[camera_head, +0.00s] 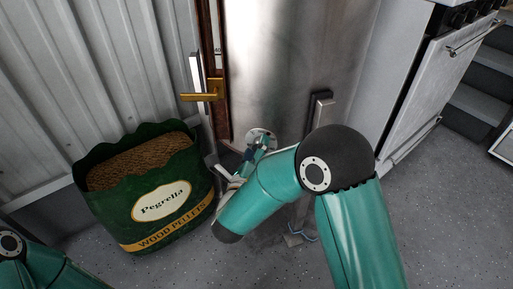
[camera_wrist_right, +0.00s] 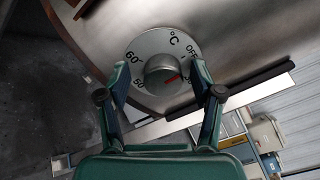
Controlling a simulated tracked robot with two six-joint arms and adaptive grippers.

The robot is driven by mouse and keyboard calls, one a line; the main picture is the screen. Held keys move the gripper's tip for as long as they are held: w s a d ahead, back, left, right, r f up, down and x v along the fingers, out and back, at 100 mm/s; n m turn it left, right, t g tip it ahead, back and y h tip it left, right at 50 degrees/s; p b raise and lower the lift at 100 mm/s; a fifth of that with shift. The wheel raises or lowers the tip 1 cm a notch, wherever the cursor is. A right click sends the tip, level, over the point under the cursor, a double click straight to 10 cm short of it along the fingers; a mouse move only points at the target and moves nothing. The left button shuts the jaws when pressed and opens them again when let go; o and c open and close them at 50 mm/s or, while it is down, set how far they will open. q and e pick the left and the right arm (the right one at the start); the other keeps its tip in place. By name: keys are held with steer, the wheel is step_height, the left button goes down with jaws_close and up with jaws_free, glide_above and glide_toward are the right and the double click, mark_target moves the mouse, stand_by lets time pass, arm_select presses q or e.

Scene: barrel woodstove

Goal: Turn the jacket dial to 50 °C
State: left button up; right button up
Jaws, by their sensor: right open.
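The jacket dial (camera_wrist_right: 147,47) is a round grey plate on the curved metal barrel, with °C, OFF, 60 and 50 readable in the right wrist view. Its knob (camera_wrist_right: 160,70) stands at the centre, with a red pointer mark toward the lower right, below OFF. My right gripper (camera_wrist_right: 160,76) is open, with one finger on either side of the knob and a gap on both sides. The right finger hides part of the scale. In the head view the dial (camera_head: 262,134) shows just beyond my right gripper (camera_head: 259,145). My left gripper is out of view.
The steel barrel (camera_head: 290,60) has a brass-coloured handle (camera_head: 205,92) on its left and a dark handle (camera_head: 320,103) on its right. A green pellet bag (camera_head: 120,217) stands on the floor at left. A white oven (camera_head: 425,90) stands at right.

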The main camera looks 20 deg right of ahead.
steer(key=shift+d, duration=0.1)
steer(key=shift+d, duration=0.1)
steer(key=c, duration=1)
steer(key=shift+a, duration=0.35)
steer(key=shift+c, duration=0.7)
steer(key=shift+d, duration=0.25)
